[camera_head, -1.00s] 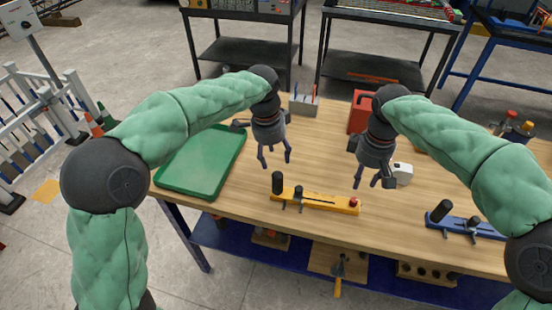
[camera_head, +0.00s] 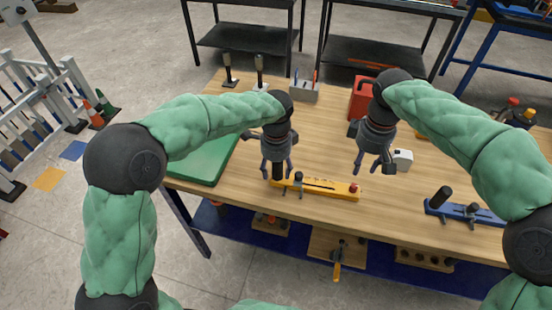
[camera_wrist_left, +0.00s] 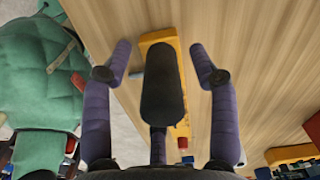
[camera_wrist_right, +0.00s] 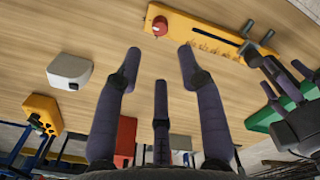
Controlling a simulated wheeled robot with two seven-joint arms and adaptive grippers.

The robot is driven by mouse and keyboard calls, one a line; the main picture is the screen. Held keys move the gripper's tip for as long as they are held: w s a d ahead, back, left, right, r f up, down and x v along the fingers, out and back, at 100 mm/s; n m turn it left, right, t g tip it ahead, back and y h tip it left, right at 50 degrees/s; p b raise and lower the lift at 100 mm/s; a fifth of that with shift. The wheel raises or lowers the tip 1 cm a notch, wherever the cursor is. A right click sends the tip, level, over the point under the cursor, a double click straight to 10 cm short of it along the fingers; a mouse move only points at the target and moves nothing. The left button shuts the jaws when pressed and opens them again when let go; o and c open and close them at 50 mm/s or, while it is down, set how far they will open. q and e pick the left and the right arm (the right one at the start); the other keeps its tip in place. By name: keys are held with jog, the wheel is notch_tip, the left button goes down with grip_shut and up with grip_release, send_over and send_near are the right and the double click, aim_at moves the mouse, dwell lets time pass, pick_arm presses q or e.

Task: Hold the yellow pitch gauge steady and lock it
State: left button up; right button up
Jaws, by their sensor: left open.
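The yellow pitch gauge (camera_head: 328,188) lies on the wooden bench, with an upright black handle (camera_wrist_left: 162,85) at its left end and a red knob (camera_head: 353,187) at its right end. A small dark lever sits on its near side. My left gripper (camera_head: 277,172) is open over the handle, its fingers on either side and apart from it in the left wrist view. My right gripper (camera_head: 374,167) is open and empty above the bench, behind the red knob's end. The right wrist view shows the gauge (camera_wrist_right: 205,36) and red knob (camera_wrist_right: 160,25) ahead of its fingertips.
A blue gauge (camera_head: 468,214) with a black handle lies to the right. A white box (camera_head: 402,160) and a red box (camera_head: 362,100) stand near my right gripper. Bare bench lies in front of the yellow gauge.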

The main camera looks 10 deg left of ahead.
pick_arm(q)
jog(key=shift+f, duration=0.55)
grip_shut()
pick_arm(e)
jog(key=shift+o, duration=0.7)
